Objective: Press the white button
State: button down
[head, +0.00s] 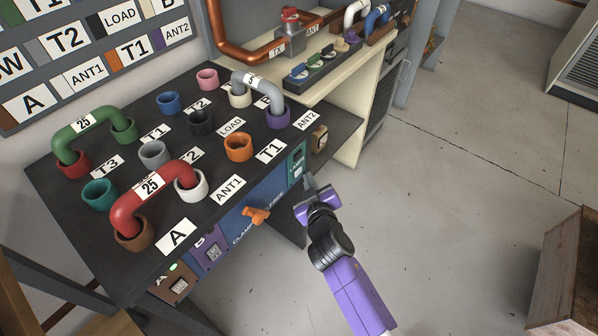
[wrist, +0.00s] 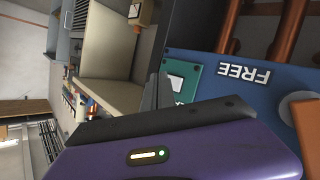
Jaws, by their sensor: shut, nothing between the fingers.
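No part is clearly marked as the white button. A small brown box with a cream-white face (head: 319,138) is on the right side of the dark bench; it also shows at the top of the wrist view (wrist: 134,11). A teal plate (head: 296,162) with a pale patch sits at the right end of the blue front panel, and shows in the wrist view (wrist: 182,80). My gripper (head: 307,190) is shut and empty, just in front of the panel's right end, below the box. In the wrist view its dark fingertips (wrist: 156,92) overlap the teal plate's edge; contact cannot be told.
An orange handle (head: 256,215) sticks out of the blue panel (head: 262,196). Purple (head: 204,257) and brown (head: 168,287) switch panels lie further left. Coloured sockets and three U-links cover the sloping bench top (head: 125,195). The floor at right is open, with a wooden crate (head: 565,275).

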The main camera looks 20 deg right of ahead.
jog(key=shift+w+a+b, duration=0.3)
jog(key=shift+w+b, duration=0.05)
jog(key=shift+w+a, duration=0.2)
jog(key=shift+w, duration=0.05)
dwell(0.8)
jog(key=shift+s+d, duration=0.5)
jog(key=shift+s, duration=0.15)
jog(key=shift+s+d+p, duration=0.65)
jog(key=shift+s+d, duration=0.1)
jog(key=shift+s, duration=0.25)
jog(key=shift+s+d+p, duration=0.6)
jog(key=shift+s+d, duration=0.1)
jog(key=shift+s, duration=0.3)
